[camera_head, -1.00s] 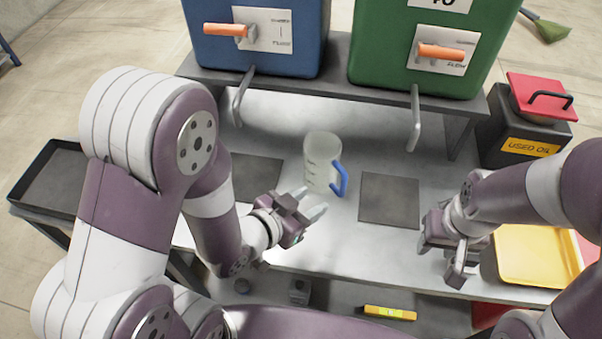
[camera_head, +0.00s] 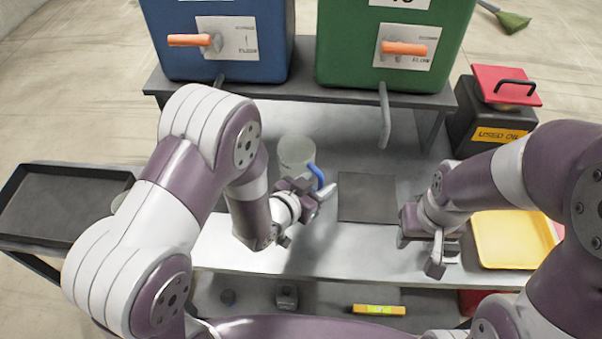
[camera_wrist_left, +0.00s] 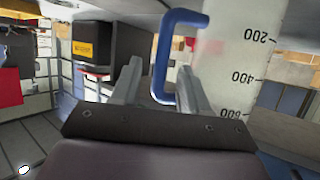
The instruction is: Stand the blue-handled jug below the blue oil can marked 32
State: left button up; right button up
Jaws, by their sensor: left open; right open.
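The clear jug (camera_head: 296,152) with the blue handle (camera_head: 318,177) stands upright on the metal bench, between the two cans. My left gripper (camera_head: 323,191) is open at the handle. In the left wrist view the blue handle (camera_wrist_left: 160,72) shows between its spread fingers (camera_wrist_left: 158,88), and the jug's scaled wall (camera_wrist_left: 235,60) is on the right; contact cannot be told. The blue oil can (camera_head: 222,55) with an orange lever sits on the raised shelf at the upper left; its number is out of view. My right gripper (camera_head: 428,250) is open and empty above the bench's right part.
A green can (camera_head: 395,65) stands right of the blue one, its spout (camera_head: 384,118) hanging down. A dark square pad (camera_head: 367,197) lies right of the jug. A used oil box (camera_head: 488,125) and yellow tray (camera_head: 512,240) are at right.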

pick_arm(q)
grip_shut()
jog(key=shift+r, duration=0.1)
